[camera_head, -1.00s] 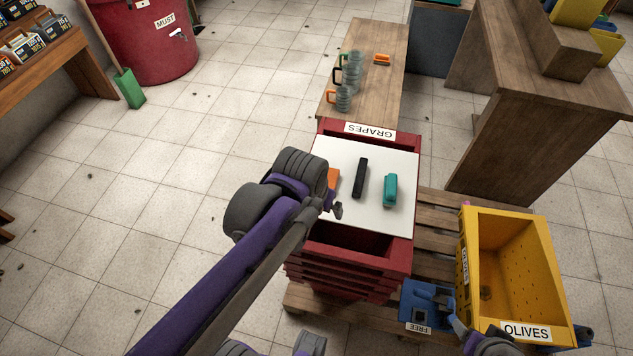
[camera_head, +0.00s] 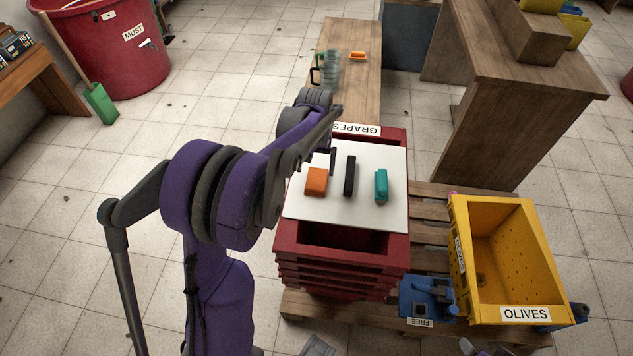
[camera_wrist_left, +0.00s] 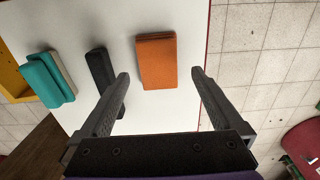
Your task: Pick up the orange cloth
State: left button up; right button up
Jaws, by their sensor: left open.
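The orange cloth (camera_head: 316,182) is a small folded block lying flat on a white board on the stacked red crates. In the left wrist view the cloth (camera_wrist_left: 156,62) lies ahead of and between the two fingers, apart from both. My left gripper (camera_head: 333,160) is over the far left part of the board, above and just beyond the cloth; in the wrist view its fingers (camera_wrist_left: 160,82) are spread and empty. The left finger partly overlaps the black item in that view. My right gripper cannot be made out clearly; only dark parts show at the bottom edge.
A black item (camera_head: 349,176) and a teal item (camera_head: 381,185) lie to the right of the cloth on the white board (camera_head: 330,213). A yellow OLIVES crate (camera_head: 526,313) stands on the pallet at right. A wooden table (camera_head: 357,92) with glass mugs is behind.

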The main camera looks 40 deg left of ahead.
aim_at(316, 181)
pick_arm(q)
jog(key=f, duration=0.5)
jog(key=shift+s+d+f, duration=0.1)
jog(key=shift+d+f, duration=0.1)
jog(key=shift+f, duration=0.15)
jog(key=shift+c, duration=0.2)
jog(key=c, duration=1.3)
notch_tip(316, 181, up, 10)
jog(key=shift+r, duration=0.1)
